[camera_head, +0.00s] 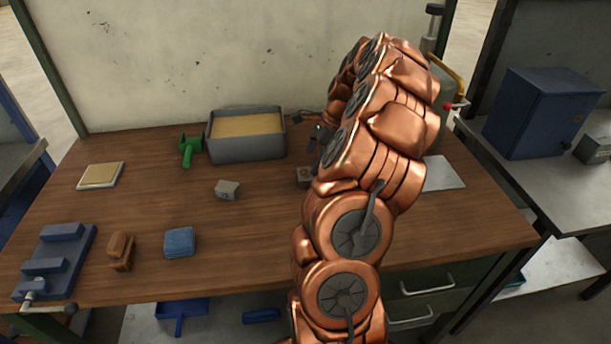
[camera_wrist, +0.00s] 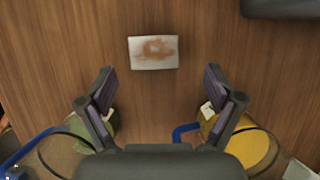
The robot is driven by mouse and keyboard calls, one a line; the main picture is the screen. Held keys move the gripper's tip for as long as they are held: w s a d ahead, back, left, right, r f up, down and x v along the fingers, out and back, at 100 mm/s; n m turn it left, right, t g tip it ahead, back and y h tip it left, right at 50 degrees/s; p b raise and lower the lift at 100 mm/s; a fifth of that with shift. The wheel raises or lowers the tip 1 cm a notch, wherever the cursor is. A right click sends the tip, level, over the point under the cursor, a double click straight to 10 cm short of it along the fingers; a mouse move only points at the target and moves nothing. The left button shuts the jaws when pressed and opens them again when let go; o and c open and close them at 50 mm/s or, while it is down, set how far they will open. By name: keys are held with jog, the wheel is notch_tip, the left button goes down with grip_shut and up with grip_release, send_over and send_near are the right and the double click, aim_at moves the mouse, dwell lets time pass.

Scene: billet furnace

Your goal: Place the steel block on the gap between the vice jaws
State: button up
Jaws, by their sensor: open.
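A steel block with a brown rusty patch on its top lies flat on the wooden bench in the wrist view (camera_wrist: 140,58). What looks like the same block shows in the head view (camera_head: 303,178), partly hidden by my arm. My gripper (camera_head: 318,140) is above the bench near the block, largely hidden by my arm in the head view. In the wrist view its two fingers (camera_wrist: 160,90) are spread with nothing between them, and the block is beyond their tips. The blue vice (camera_head: 84,250) is at the bench's front left, with an empty gap between its two raised jaws.
A grey sand-filled tray (camera_head: 246,148) stands at the back beside a green tool (camera_head: 190,150). A small grey block (camera_head: 227,190), a brown object (camera_head: 121,251) and a blue block (camera_head: 179,243) lie between vice and arm. A pale square plate (camera_head: 101,175) lies back left.

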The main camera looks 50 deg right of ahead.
aim_at(306, 173)
jog(key=shift+a+f+p, duration=0.3)
jog(key=shift+a+f, duration=0.05)
jog(key=shift+p+x, duration=0.8)
jog(key=shift+x, duration=1.3)
jog(key=shift+a, duration=0.2)
grip_shut()
